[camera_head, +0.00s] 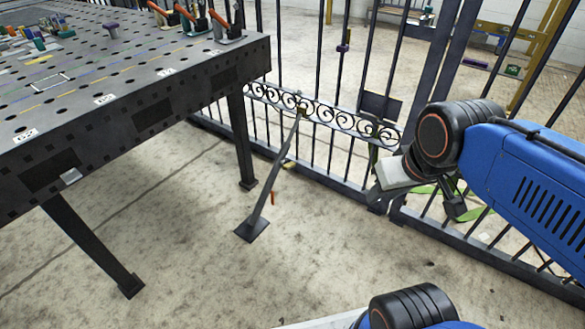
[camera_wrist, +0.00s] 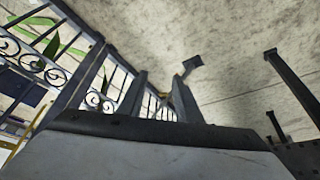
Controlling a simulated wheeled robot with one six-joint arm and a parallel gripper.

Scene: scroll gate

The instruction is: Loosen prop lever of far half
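The prop is a dark slanted strut (camera_head: 268,180) from the scroll-panelled gate down to a flat foot on the floor. A small orange lever (camera_head: 272,197) hangs beside the strut, and a yellow piece (camera_head: 289,164) sits higher up. In the wrist view the prop's foot (camera_wrist: 194,61) shows beyond my fingers; the lever cannot be made out there. My gripper (camera_head: 452,200) is right of the prop, clear of it, partly hidden by my wrist. In the wrist view its two dark fingers (camera_wrist: 157,98) stand apart with nothing seen between them.
A dark perforated table (camera_head: 130,85) stands at left, its legs near the prop. The barred gate with its scroll band (camera_head: 325,113) runs behind the prop. Green leaf-like shapes (camera_head: 480,214) show by the gate near my gripper. The floor in front is clear.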

